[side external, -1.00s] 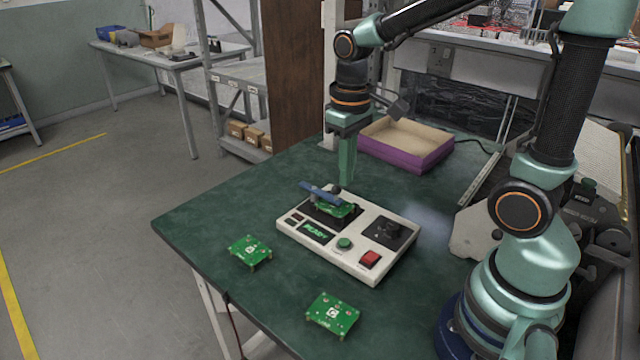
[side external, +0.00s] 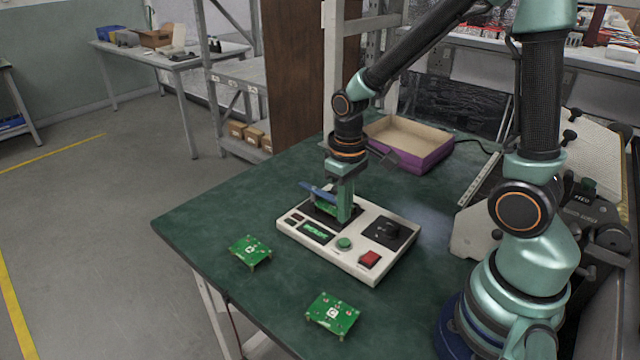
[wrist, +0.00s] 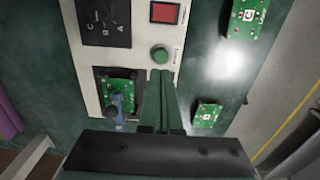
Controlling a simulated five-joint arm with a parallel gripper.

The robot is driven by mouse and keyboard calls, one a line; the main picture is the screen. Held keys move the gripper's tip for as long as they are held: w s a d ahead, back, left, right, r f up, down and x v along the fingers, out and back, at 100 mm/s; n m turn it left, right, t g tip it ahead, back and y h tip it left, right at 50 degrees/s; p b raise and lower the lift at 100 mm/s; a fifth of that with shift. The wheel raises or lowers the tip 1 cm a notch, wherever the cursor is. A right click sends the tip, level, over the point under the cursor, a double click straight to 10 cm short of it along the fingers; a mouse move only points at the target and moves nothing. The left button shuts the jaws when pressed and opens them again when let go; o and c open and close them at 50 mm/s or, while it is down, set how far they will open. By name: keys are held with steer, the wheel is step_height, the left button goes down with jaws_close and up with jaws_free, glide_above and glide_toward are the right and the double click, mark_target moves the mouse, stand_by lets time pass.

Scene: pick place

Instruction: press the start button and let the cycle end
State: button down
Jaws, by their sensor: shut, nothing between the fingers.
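The white test fixture (side external: 367,262) lies on the green bench. It has a round green button (side external: 344,243), a red square button (side external: 369,259), a dark dial panel (side external: 390,232) and a small display (side external: 317,231). A green circuit board (side external: 325,209) sits in its black nest, partly hidden, beside a blue lever (side external: 312,188). My gripper (side external: 345,217) is shut and empty, pointing down over the fixture beside the nest. In the wrist view my gripper (wrist: 160,76) shows close to the green button (wrist: 160,54); I cannot tell if they touch.
Two loose green boards lie on the bench, one (side external: 250,251) left of the fixture and one (side external: 332,314) in front of it. A purple-sided tray (side external: 429,160) stands at the back.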

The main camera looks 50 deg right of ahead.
mark_target(344, 241)
steer(key=shift+f, duration=2.65)
steer(key=shift+f, duration=0.1)
steer(key=shift+s+f, duration=0.1)
steer(key=shift+f, duration=0.8)
step_height(344, 241, up, 15)
steer(key=shift+w+f, duration=0.15)
steer(key=shift+w, duration=0.2)
